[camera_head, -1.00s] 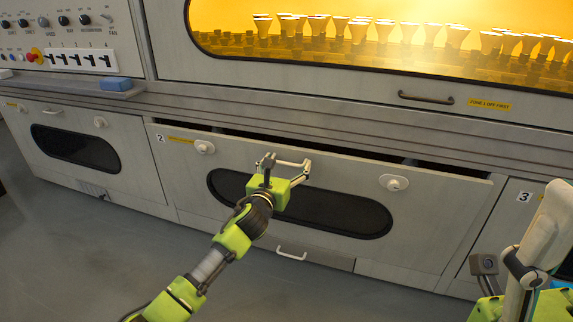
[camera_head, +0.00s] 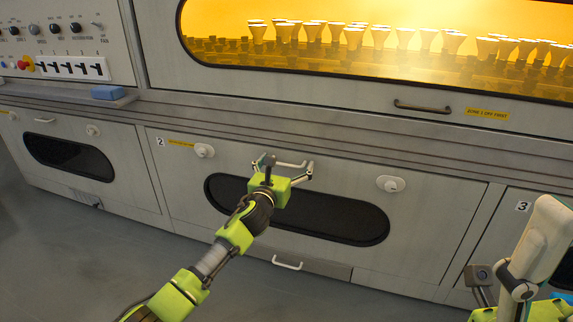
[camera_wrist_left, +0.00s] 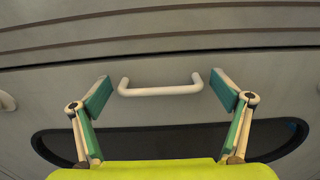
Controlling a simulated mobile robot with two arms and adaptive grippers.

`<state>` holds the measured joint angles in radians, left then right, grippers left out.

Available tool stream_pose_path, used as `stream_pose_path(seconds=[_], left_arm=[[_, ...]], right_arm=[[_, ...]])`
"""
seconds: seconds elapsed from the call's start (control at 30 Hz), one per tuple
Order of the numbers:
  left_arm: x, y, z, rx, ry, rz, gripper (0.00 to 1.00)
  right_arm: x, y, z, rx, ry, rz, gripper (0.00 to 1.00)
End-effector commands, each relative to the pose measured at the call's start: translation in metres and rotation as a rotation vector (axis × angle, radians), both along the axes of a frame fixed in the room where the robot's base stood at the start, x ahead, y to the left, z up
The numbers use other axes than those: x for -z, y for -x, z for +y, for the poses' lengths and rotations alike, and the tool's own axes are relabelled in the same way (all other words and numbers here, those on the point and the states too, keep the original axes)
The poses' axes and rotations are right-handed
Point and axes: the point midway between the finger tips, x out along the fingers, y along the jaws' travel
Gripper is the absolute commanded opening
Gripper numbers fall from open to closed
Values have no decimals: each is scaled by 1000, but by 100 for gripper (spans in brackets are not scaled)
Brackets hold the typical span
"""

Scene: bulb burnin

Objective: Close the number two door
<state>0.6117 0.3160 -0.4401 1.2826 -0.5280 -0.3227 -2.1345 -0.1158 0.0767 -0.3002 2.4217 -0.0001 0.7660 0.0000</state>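The number two door (camera_head: 435,205) is the wide grey panel with a dark oval window, low on the machine in the head view. Its top edge sits flush under the ledge, with no dark gap showing. Its white handle (camera_wrist_left: 160,90) shows in the left wrist view, between and just beyond the fingertips. My left gripper (camera_head: 283,165) is open and empty at the door's upper middle; its spread fingers also show in the left wrist view (camera_wrist_left: 161,94). Whether the fingers touch the door is unclear. My right arm shows at the lower right; its fingers cannot be made out.
White round latches (camera_head: 204,151) and (camera_head: 390,184) sit at the door's upper corners. The number three door (camera_head: 510,228) is to the right, another oval-windowed door (camera_head: 110,137) to the left. Glowing bulbs (camera_head: 400,38) stand behind the window above. Grey floor (camera_head: 90,265) is clear in front.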

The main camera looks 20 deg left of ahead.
Motion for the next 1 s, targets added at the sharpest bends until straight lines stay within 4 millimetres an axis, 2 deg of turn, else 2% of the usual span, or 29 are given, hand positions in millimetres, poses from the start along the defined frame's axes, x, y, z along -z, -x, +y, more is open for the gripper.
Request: stream_pose_path(seconds=[0.23,0.37,1.0], left_arm=[[2,2,0,0,-1,3,92],[3,10,0,0,-2,3,92],[2,107,3,1,-1,3,92]], right_arm=[[-2,1,0,0,5,-6,60],[-1,1,0,1,3,-4,60],[-1,0,0,0,1,-3,60]])
